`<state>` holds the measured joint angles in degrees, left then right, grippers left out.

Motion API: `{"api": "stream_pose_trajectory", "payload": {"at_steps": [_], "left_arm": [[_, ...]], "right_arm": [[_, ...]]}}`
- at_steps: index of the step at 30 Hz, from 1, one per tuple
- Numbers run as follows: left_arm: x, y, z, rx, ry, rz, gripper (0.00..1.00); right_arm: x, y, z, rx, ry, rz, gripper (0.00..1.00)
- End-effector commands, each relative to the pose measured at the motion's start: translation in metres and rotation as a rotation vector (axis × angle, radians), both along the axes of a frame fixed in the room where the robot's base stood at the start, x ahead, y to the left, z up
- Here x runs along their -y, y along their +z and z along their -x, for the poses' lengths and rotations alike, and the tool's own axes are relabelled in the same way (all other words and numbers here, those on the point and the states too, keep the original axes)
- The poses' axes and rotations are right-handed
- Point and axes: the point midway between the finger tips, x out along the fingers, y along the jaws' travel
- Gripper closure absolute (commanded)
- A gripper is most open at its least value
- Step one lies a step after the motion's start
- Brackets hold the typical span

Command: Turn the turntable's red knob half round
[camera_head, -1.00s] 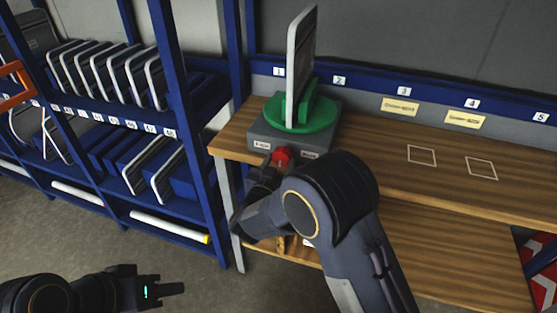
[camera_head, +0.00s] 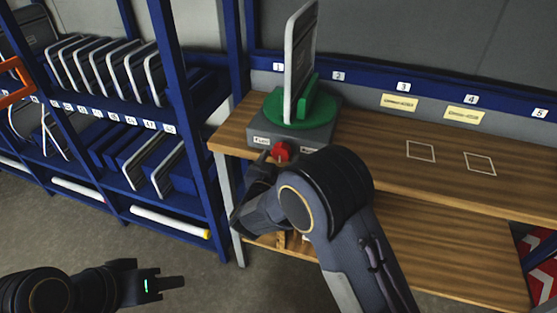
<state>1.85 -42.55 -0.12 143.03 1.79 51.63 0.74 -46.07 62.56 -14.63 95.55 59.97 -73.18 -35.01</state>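The turntable has a grey base (camera_head: 318,135) and a green disc (camera_head: 318,117) and stands at the left end of the wooden bench. A sign plate (camera_head: 299,65) stands upright in the green holder on the disc. The red knob (camera_head: 281,151) is on the front face of the base, between two small labels. My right gripper (camera_head: 268,160) is at the knob from the front and left; its fingers are largely hidden, so I cannot tell whether they grip it. My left gripper (camera_head: 172,284) is low at the left, away from the bench, its finger opening not clear.
The wooden bench (camera_head: 390,167) has white outlined squares and numbered labels along its blue back rail. A blue rack (camera_head: 185,130) with several sign plates stands close at the left. The bench right of the turntable is clear.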

Motion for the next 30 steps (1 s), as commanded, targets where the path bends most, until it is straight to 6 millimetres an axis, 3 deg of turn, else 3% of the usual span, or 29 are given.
{"api": "stream_pose_trajectory", "payload": {"at_steps": [8, 21, 30], "left_arm": [[0.0, -0.001, 0.0, 0.0, 0.0, 0.0, 0.6], [0.0, -0.006, 0.0, 0.0, 0.0, 0.0, 0.6], [0.0, -0.006, 0.0, 0.0, 0.0, 0.0, 0.6]], "right_arm": [[-0.003, 0.0, 0.008, 0.0, 0.001, -0.001, 0.31], [-0.023, 0.0, 0.07, -0.001, 0.002, -0.001, 0.31], [-0.024, 0.0, 0.074, 0.001, 0.0, -0.001, 0.31]]}}
